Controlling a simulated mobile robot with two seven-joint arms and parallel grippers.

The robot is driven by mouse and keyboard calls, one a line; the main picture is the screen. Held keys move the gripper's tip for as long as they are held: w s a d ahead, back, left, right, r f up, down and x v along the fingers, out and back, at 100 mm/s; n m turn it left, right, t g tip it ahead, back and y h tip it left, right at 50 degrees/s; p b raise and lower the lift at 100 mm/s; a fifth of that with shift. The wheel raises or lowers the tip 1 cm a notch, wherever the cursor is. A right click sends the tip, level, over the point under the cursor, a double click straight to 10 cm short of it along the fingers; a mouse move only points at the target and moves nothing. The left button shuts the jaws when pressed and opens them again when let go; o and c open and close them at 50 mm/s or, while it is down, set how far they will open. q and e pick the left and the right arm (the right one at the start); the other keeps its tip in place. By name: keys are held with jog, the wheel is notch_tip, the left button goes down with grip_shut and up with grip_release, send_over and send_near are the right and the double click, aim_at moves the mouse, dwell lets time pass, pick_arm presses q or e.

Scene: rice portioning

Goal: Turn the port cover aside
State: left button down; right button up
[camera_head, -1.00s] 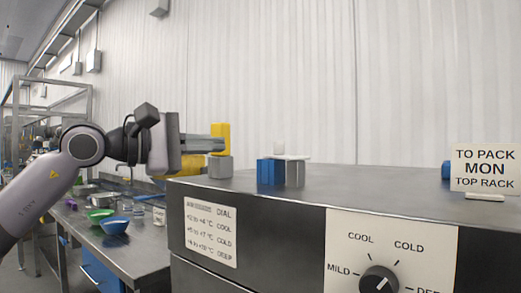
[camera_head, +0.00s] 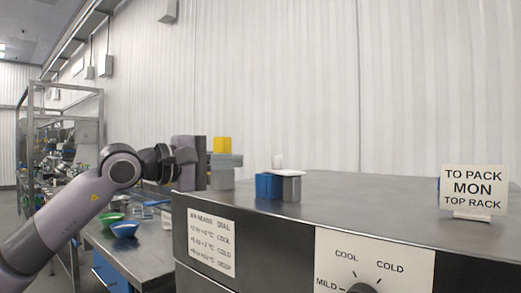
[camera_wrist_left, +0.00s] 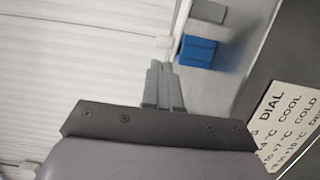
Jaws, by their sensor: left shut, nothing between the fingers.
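A thin white plate with a small white knob (camera_head: 278,162) rests on a grey block (camera_head: 291,188) beside a blue block (camera_head: 268,186), on the steel cabinet top. I cannot tell for certain which piece is the port cover. My left gripper (camera_head: 236,160) is shut and empty, left of these blocks and apart from them. In the left wrist view its grey fingers (camera_wrist_left: 162,70) point towards the blue block (camera_wrist_left: 197,52) and a grey block (camera_wrist_left: 208,12). A yellow block (camera_head: 222,145) shows just above the fingers in the head view. My right gripper is out of view.
The steel cabinet (camera_head: 390,205) has a dial label (camera_head: 211,240) and a knob panel (camera_head: 375,265) on its front. A sign (camera_head: 472,188) stands at the right of its top. Green and blue bowls (camera_head: 124,229) sit on the lower bench. The middle of the cabinet top is clear.

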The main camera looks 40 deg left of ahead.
aim_at(273, 159)
pick_arm(q)
jog(key=p+x, duration=0.2)
jog(key=x, duration=0.4)
jog(key=shift+w+d+r, duration=0.1)
jog(key=shift+w, duration=0.05)
jog(key=shift+w+d+p, duration=0.15)
jog(key=shift+w+p, duration=0.15)
jog(key=shift+w, duration=0.25)
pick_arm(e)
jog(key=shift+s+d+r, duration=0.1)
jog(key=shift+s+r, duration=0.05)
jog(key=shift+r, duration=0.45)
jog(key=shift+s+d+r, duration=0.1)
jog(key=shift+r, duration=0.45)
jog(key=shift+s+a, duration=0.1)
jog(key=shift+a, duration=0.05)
pick_arm(q)
jog(key=shift+h, duration=0.3)
jog(key=shift+w+m, duration=0.15)
jog(key=shift+m, duration=0.15)
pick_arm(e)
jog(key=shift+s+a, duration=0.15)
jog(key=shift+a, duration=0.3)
